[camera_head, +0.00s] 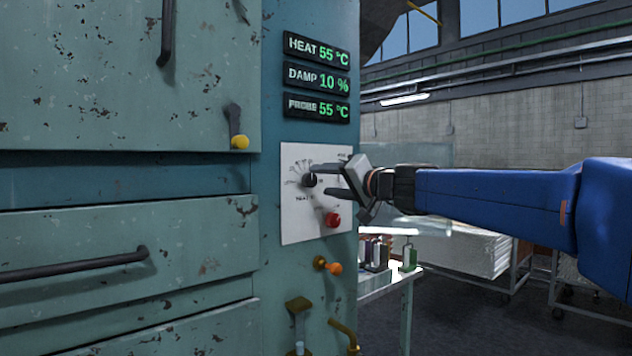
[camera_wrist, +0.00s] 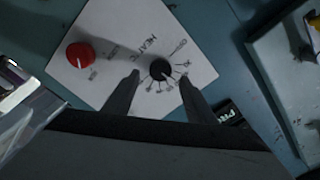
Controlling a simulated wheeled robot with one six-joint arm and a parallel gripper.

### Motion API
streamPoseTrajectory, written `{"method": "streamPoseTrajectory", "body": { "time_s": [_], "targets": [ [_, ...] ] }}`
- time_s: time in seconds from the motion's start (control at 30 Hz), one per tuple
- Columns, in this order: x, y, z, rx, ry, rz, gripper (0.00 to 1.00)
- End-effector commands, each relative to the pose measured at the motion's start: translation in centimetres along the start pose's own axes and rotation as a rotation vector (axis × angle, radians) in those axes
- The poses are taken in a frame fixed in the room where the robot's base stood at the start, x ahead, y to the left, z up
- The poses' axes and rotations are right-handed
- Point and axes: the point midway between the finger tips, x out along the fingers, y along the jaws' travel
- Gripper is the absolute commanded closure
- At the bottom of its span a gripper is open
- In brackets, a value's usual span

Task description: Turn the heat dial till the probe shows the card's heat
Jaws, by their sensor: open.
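The black heat dial (camera_head: 309,180) sits on a white panel (camera_head: 290,225) on the teal cabinet. My gripper (camera_head: 325,181) is open in front of it. In the wrist view the dial (camera_wrist: 160,69) shows between and just beyond the two fingertips (camera_wrist: 158,76); I cannot tell whether they touch it. The probe display (camera_head: 317,107) reads 55 °C. The heat display (camera_head: 318,50) above also reads 55 °C, and the damp display (camera_head: 317,77) reads 10 %. I cannot make out the card in either view.
A red knob (camera_head: 333,219) is below right of the dial, also on the white panel. An orange-tipped valve (camera_head: 328,265) and a brass fitting (camera_head: 299,304) stick out below. Cabinet handles (camera_head: 80,266) project at left. A small table (camera_head: 391,283) stands behind at right.

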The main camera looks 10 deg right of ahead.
Motion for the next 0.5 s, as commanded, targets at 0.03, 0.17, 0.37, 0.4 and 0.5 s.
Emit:
{"method": "streamPoseTrajectory", "body": {
  "time_s": [0.03, 0.17, 0.37, 0.4, 0.5],
  "targets": [
    [0.9, 0.0, 0.1, 0.001, -0.002, 0.0, 0.49],
    [2.6, 0.0, 0.0, 0.0, -0.001, -0.001, 0.49],
    [4.1, 0.0, 0.0, 0.0, 0.0, 0.0, 0.49],
    [4.2, 0.0, 0.0, 0.0, 0.0, 0.0, 0.49],
    [4.4, 0.0, 0.0, 0.0, 0.0, 0.0, 0.49]
  ]
}}
